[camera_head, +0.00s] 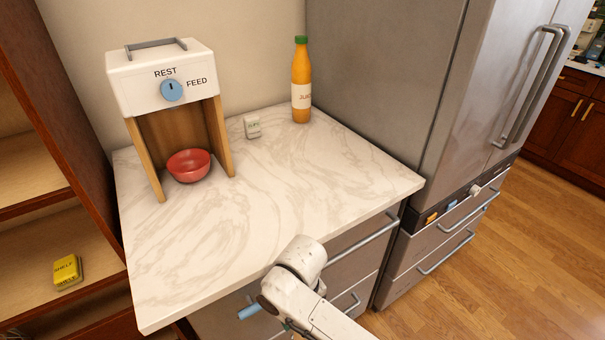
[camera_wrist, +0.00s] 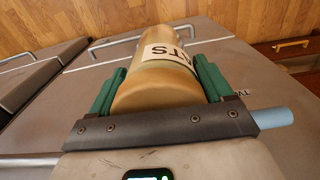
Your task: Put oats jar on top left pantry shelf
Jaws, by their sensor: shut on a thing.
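The oats jar (camera_wrist: 158,88) is a tan cylinder with a white label (camera_wrist: 168,54) on which "ATS" can be read. It fills the space between the green fingers of my gripper (camera_wrist: 160,75) in the wrist view, and the gripper is shut on it. In the head view my arm reaches in at the bottom, in front of the counter's front edge; the jar and fingers are hidden there. A wooden shelf unit, which looks like the pantry (camera_head: 28,170), stands at the far left with several levels; its top is cut off by the frame.
A yellow box marked "SHELF" (camera_head: 67,271) lies on a lower shelf. The marble counter (camera_head: 290,190) bears a white REST/FEED dispenser (camera_head: 160,85), a red bowl (camera_head: 188,165), a small white timer-like box (camera_head: 252,127) and a juice bottle (camera_head: 301,80). The fridge (camera_head: 400,80) stands right.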

